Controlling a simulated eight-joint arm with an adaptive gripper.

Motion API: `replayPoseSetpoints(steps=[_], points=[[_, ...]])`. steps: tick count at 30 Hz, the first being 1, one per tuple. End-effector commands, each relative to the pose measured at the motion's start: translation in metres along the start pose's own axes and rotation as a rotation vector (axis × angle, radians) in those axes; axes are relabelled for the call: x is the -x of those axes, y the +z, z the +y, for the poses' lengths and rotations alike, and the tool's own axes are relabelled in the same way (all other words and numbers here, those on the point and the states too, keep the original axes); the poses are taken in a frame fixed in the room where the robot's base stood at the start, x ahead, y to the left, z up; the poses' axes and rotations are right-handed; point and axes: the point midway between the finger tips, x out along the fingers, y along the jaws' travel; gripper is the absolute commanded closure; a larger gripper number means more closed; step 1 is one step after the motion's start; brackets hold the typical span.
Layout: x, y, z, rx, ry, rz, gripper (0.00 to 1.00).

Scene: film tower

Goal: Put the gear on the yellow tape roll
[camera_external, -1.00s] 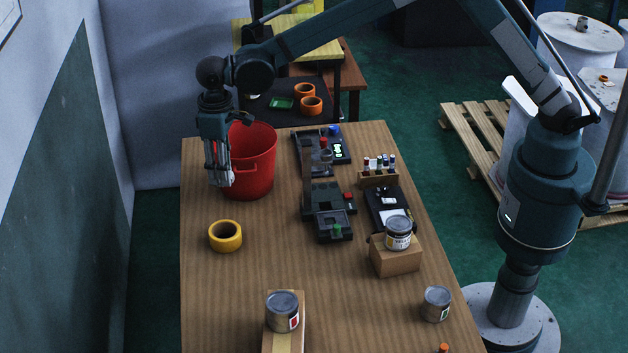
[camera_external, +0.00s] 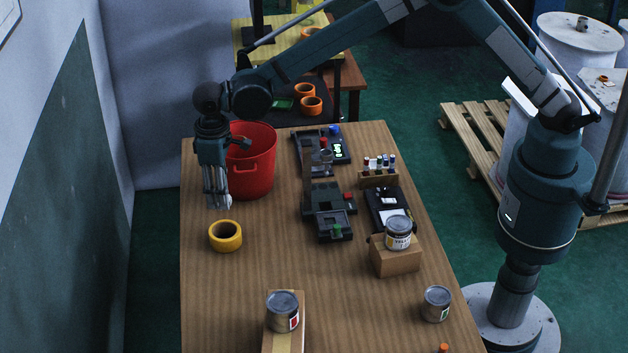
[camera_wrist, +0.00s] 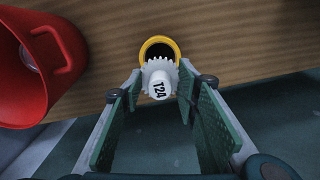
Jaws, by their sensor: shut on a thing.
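The white gear (camera_wrist: 159,80), marked T24, sits between the fingertips of my gripper (camera_wrist: 161,88) in the wrist view. My gripper is shut on it. The yellow tape roll (camera_external: 225,236) lies flat on the table in the external view, just below my gripper (camera_external: 217,204) in the picture. In the wrist view the tape roll (camera_wrist: 160,43) shows just beyond the gear, which hides its near part. In the external view only a small pale part of the gear shows at the fingertips. The gear is held above the table, apart from the roll.
A red bucket (camera_external: 252,170) stands close behind my gripper to the right. Dark devices (camera_external: 328,212) lie at the table's middle. The wood around the tape roll is clear.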

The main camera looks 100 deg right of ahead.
Motion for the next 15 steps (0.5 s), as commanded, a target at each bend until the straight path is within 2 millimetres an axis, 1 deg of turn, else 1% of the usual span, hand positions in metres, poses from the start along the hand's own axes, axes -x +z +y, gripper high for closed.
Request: replayPoseSetpoints(steps=[5,12,15], points=[[-0.013,0.000,0.000,0.000,0.000,0.000,0.81],[-0.046,0.000,0.000,0.000,0.000,0.000,0.81],[-0.056,0.000,0.000,0.000,0.000,0.000,0.81]])
